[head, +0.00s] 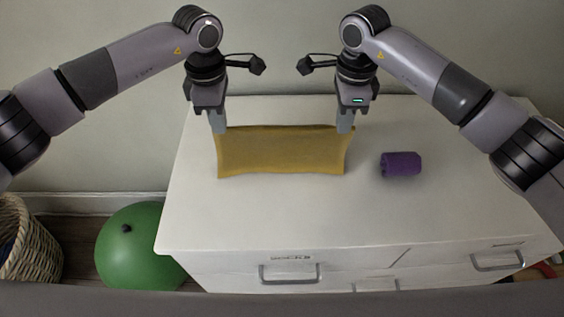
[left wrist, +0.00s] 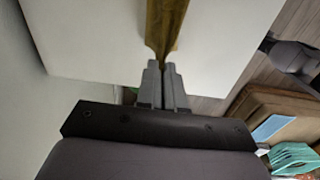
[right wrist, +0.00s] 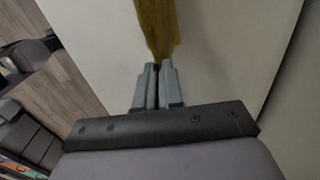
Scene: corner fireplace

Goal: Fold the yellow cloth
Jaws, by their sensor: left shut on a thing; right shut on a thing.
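The yellow cloth (head: 282,152) hangs stretched between my two grippers above the white dresser top, its upper edge nearly straight. My left gripper (head: 219,129) is shut on the cloth's upper left corner. My right gripper (head: 345,129) is shut on its upper right corner. In the left wrist view the cloth (left wrist: 163,25) runs away from the closed fingertips (left wrist: 162,66). In the right wrist view the cloth (right wrist: 157,28) does the same from the closed fingertips (right wrist: 160,66). I cannot tell whether the cloth's lower edge touches the dresser top.
The white dresser (head: 290,225) has drawers with handles at its front. A purple rolled item (head: 401,164) lies on it, right of the cloth. A green ball (head: 140,246) and a wicker basket (head: 32,242) stand on the floor at left. The dresser top in front is clear.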

